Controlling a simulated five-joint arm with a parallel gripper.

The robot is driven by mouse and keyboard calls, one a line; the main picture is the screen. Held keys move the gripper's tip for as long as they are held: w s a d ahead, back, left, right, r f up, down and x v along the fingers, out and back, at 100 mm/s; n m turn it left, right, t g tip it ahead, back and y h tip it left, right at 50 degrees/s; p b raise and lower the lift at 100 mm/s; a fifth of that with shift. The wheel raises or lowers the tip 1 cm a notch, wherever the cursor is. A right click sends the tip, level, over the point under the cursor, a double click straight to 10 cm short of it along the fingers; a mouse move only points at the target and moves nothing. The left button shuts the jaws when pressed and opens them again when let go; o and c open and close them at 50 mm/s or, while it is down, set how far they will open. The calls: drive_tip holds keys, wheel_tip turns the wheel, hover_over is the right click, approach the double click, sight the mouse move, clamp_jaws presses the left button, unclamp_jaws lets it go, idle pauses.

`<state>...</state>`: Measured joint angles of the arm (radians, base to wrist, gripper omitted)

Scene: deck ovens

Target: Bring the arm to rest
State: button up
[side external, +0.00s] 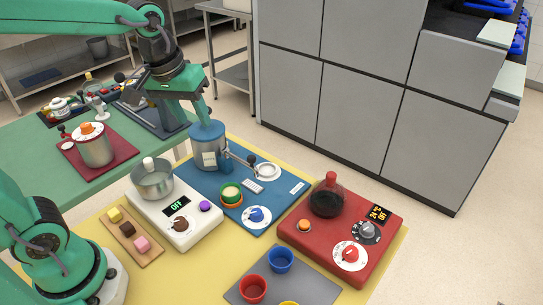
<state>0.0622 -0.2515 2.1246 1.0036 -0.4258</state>
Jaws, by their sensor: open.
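My gripper (199,108) is at the upper middle of the side external view, pointing down, with its green fingers just above or beside the top of the grey-blue pot (209,148). The jaws are open. I cannot tell whether a finger touches the pot. The pot stands upright at the back of the blue mat (227,216).
Right of the pot are a black-knobbed lever (251,159) and a white dish (267,171). Grey cabinets (355,105) rise behind.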

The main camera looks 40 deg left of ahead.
drive_tip(key=s+a+f+m+t, duration=0.1)
drive_tip(key=s+m, duration=0.3)
drive_tip(key=s, duration=0.6)
drive_tip(key=shift+s+a+t, duration=0.25)
drive_tip(key=shift+a+t, duration=0.25)
drive_tip(key=shift+t, duration=0.3)
